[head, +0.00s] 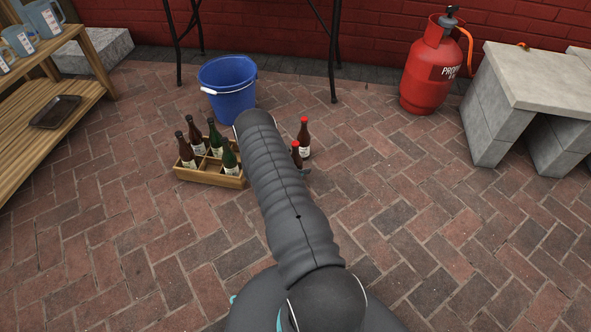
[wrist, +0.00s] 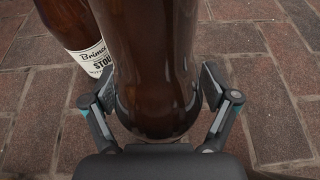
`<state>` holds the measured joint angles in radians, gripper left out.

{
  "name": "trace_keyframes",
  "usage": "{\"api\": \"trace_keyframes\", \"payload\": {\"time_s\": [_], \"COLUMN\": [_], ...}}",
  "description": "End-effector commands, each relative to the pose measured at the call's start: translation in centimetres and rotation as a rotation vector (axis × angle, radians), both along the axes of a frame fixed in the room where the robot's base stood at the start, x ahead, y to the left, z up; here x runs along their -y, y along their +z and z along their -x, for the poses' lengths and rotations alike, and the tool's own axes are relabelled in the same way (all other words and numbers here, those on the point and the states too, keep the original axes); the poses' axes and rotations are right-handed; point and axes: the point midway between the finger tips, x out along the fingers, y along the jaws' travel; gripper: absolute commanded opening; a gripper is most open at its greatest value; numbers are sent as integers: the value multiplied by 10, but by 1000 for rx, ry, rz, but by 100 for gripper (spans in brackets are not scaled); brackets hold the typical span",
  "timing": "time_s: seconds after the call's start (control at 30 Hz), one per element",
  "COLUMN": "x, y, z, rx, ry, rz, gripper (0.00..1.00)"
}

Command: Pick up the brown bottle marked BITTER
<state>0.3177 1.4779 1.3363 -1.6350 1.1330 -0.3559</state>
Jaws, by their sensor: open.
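In the wrist view a brown bottle (wrist: 150,50) stands between the two fingers of my gripper (wrist: 160,92). The fingers are open, one on each side of its lower body. No label shows on this side, so I cannot read its marking. Just left of it is a second brown bottle (wrist: 66,22) with a white label reading STOUT. In the head view two red-capped brown bottles stand right of my arm: a nearer one (head: 296,154), partly hidden by the arm, and a farther one (head: 304,138). My gripper is mostly hidden there, beside the nearer bottle.
A wooden crate (head: 209,178) with several dark bottles stands left of my arm. A blue bucket (head: 228,90) is behind it. A red propane cylinder (head: 432,68) and concrete block bench (head: 535,78) are at right, wooden shelves (head: 62,100) at left. The brick floor at front right is clear.

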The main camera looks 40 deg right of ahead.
Motion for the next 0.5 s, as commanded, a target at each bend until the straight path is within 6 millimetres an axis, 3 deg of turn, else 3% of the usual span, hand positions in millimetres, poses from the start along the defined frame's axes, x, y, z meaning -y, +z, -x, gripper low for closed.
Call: {"api": "trace_keyframes", "payload": {"time_s": [0.13, 0.4, 0.47, 0.5], "x": [0, -1, -1, 0], "y": [0, 0, 0, 2], "z": [0, 0, 0, -1], "rx": [0, 1, 1, 2], "ry": [1, 0, 0, 0], "rz": [0, 0, 0, 1], "gripper": [84, 16, 1, 0]}}
